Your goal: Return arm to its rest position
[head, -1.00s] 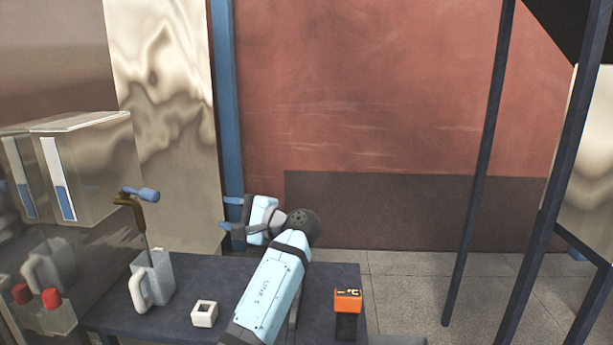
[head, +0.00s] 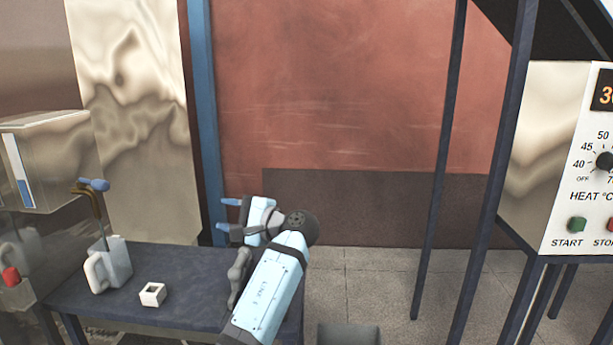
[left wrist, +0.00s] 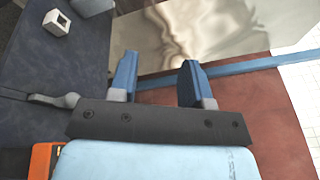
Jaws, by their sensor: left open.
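My left gripper (head: 228,215) is in the head view, at the end of the light blue arm above the right part of the dark table (head: 190,268). Its two blue fingers point left, apart and empty. In the left wrist view the same gripper (left wrist: 158,82) shows its fingers spread with nothing between them. My right gripper is not in either view.
A grey jug (head: 112,264) and a small white square block with a hole (head: 152,293) stand on the table. A dispenser (head: 45,160) is at left. A heater control panel (head: 580,160) and dark posts (head: 500,190) are at right.

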